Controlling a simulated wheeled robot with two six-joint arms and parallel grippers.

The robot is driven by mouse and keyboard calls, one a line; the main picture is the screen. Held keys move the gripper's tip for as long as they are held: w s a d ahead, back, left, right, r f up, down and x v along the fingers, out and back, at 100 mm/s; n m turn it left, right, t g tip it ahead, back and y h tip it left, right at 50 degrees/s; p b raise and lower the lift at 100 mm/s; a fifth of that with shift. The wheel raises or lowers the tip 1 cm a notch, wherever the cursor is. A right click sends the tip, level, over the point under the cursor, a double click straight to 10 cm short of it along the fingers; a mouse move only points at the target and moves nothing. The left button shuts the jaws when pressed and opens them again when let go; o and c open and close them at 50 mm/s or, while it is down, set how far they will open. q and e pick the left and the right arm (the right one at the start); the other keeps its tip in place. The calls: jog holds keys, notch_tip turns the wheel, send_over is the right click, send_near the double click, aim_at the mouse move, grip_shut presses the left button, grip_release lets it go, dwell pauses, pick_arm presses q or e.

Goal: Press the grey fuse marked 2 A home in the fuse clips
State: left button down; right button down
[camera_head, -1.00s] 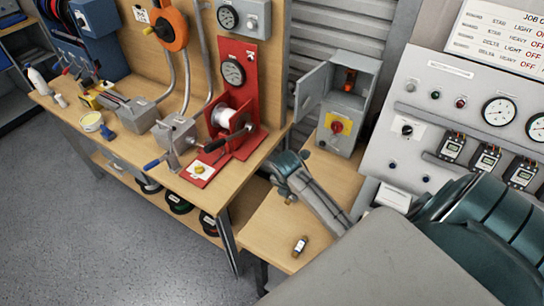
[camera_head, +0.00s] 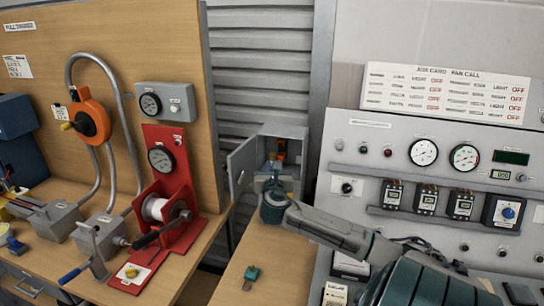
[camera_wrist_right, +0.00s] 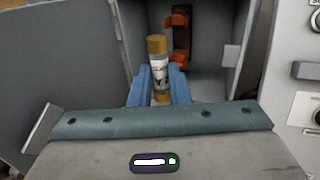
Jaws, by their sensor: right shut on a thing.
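My right gripper (camera_head: 273,180) is in front of the open grey fuse box (camera_head: 294,133). In the wrist view its two blue fingers (camera_wrist_right: 160,86) are shut on a fuse (camera_wrist_right: 159,70) with a brass cap and a pale body. The fuse stands near upright; dark print shows on it, but I cannot read it. The orange fuse clips (camera_wrist_right: 180,35) are inside the box, behind and a little right of the fuse, which looks apart from them. The clips also show in the head view (camera_head: 281,150). The fuse's lower end is mostly hidden. My left gripper is not in view.
The box's door (camera_head: 242,167) stands open at the left. A grey panel with meters (camera_head: 423,152) is close on the right. A small green object (camera_head: 251,274) lies on the bench, and a red winch stand (camera_head: 165,185) is further left.

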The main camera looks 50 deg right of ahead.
dwell(0.3)
jog(key=shift+w+d+p, duration=0.15)
jog(key=shift+w+d, duration=0.2)
jog(key=shift+d, duration=0.55)
jog(key=shift+w+d+p, duration=0.2)
jog(key=shift+w+d, duration=0.2)
jog(key=shift+d, duration=0.55)
jog(key=shift+w+d+p, duration=0.15)
jog(key=shift+w+d, duration=0.2)
jog(key=shift+d, duration=0.55)
jog(key=shift+r+p, duration=0.1)
jog(key=shift+p, duration=0.25)
jog(key=shift+w+d, duration=0.3)
jog(key=shift+d, duration=0.45)
jog(key=shift+w+d, duration=0.3)
jog(key=shift+d, duration=0.4)
